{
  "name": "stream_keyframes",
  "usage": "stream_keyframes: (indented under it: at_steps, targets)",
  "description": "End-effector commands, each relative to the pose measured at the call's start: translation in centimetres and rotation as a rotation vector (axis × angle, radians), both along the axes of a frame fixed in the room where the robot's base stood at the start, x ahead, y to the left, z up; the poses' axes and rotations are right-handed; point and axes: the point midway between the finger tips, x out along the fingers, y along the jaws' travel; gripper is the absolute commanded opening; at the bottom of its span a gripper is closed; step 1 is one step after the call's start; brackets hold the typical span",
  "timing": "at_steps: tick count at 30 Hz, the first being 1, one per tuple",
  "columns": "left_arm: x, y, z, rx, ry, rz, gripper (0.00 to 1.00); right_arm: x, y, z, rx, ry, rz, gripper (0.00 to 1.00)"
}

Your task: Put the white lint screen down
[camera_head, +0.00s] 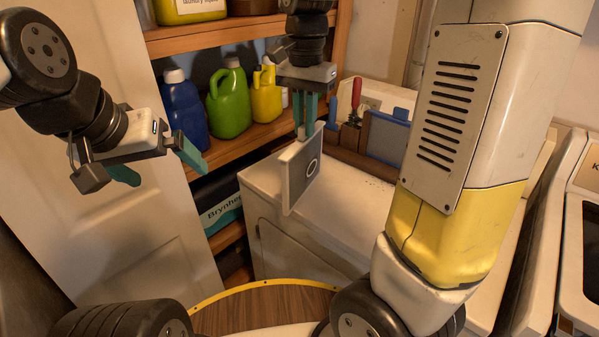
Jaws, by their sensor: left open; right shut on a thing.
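The white lint screen (303,172) is a flat panel with a pale frame, a grey mesh face and a dark ring on it. My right gripper (305,128) is shut on its top edge, with teal fingers pointing down. The screen hangs upright and tilted, in front of and above the left end of a white cabinet top. Whether its lower edge touches anything cannot be told. My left gripper (157,168) is open and empty at the left, in front of the white door, with its teal fingers apart.
The white cabinet top (345,205) has clear room right of the screen. A wooden box with a blue-edged panel (387,137) and a red-handled tool (356,95) stand at its back. Shelves hold blue (184,108), green (229,100) and yellow (265,95) bottles.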

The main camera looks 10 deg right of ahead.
Motion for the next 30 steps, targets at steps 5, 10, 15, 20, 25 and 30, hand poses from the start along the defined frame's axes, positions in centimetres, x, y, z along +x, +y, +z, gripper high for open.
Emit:
stream_keyframes:
  at_steps: [5, 10, 15, 20, 25, 30]
  targets:
    - [0.0, 0.0, 0.0, 0.0, 0.0, 0.0, 1.0, -3.6, 0.8, 0.3, -0.004, -0.003, -0.195, 0.0]
    - [0.0, 0.0, 0.0, 0.0, 0.0, 0.0, 1.0, -4.0, 0.8, 0.2, -0.006, -0.002, -0.271, 0.0]
    - [0.0, 0.0, 0.0, 0.0, 0.0, 0.0, 1.0, -0.5, -0.6, -0.3, -0.01, 0.0, -0.28, 0.0]
    - [0.0, 0.0, 0.0, 0.0, 0.0, 0.0, 1.0, 3.6, -2.2, -0.7, -0.01, -0.001, -0.279, 0.0]
    - [0.0, 0.0, 0.0, 0.0, 0.0, 0.0, 1.0, 7.4, -3.7, -1.1, -0.009, -0.001, -0.277, 0.0]
    - [0.0, 0.0, 0.0, 0.0, 0.0, 0.0, 1.0, 9.2, -4.3, -1.2, -0.008, -0.002, -0.275, 0.0]
